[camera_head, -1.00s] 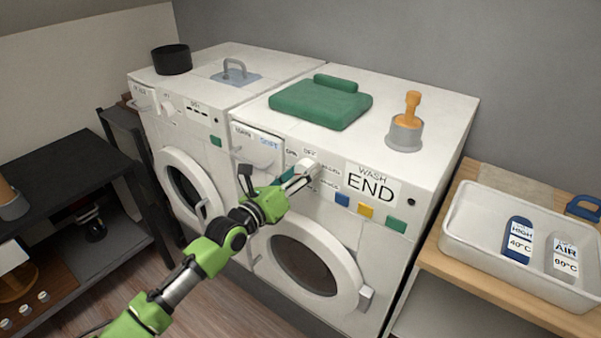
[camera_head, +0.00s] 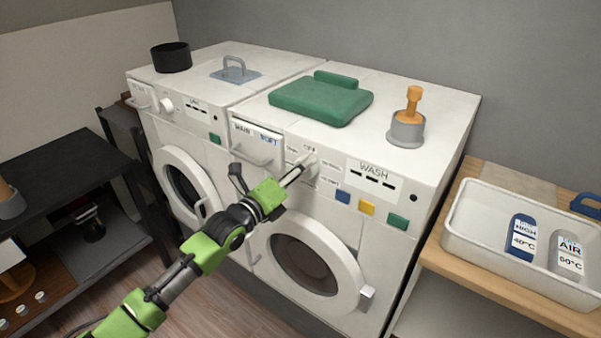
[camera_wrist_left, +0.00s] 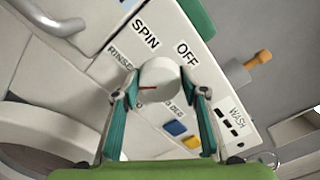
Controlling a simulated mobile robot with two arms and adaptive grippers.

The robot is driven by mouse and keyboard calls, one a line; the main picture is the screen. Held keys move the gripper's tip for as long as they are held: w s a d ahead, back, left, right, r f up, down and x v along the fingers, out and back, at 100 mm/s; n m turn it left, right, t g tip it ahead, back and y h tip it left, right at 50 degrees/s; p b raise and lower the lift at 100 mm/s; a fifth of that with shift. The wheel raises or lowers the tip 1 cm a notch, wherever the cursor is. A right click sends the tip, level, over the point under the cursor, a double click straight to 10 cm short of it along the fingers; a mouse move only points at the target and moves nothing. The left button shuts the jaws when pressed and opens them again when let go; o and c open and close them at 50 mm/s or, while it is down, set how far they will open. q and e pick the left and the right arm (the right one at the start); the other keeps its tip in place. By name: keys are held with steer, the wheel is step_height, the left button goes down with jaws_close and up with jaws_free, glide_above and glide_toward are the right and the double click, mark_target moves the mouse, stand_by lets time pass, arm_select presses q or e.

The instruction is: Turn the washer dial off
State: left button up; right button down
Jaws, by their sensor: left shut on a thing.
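The washer (camera_head: 333,222) is the right-hand white machine, with a round door and a "WASH" display (camera_head: 372,181) showing dashes. Its white dial (camera_head: 310,160) sits on the front panel. The dial (camera_wrist_left: 158,76) also shows in the left wrist view, with a short red mark on its face. The "SPIN" and "OFF" labels lie above it there, and "RINSE" at its left. The red mark lies left of centre; which label it indicates is unclear. My left gripper (camera_head: 303,169) is shut on the dial, one finger on each side in the wrist view (camera_wrist_left: 162,92). My right gripper is not in view.
A second machine (camera_head: 170,130) stands at the left. A green folded cloth (camera_head: 320,100) and an orange-handled grey object (camera_head: 407,125) are on the washer top. Blue, yellow and green buttons (camera_head: 367,208) are right of the dial. A white tray (camera_head: 470,240) stands on the right shelf.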

arm_select(q)
steer(key=m, duration=0.9)
steer(key=m+p, duration=0.1)
steer(key=m, duration=1.9)
steer(key=shift+s+d+f, duration=0.25)
steer(key=shift+s+d, duration=0.05)
steer(key=shift+d, duration=0.1)
stand_by(0.9)
stand_by(0.5)
steer(key=o, duration=1.1)
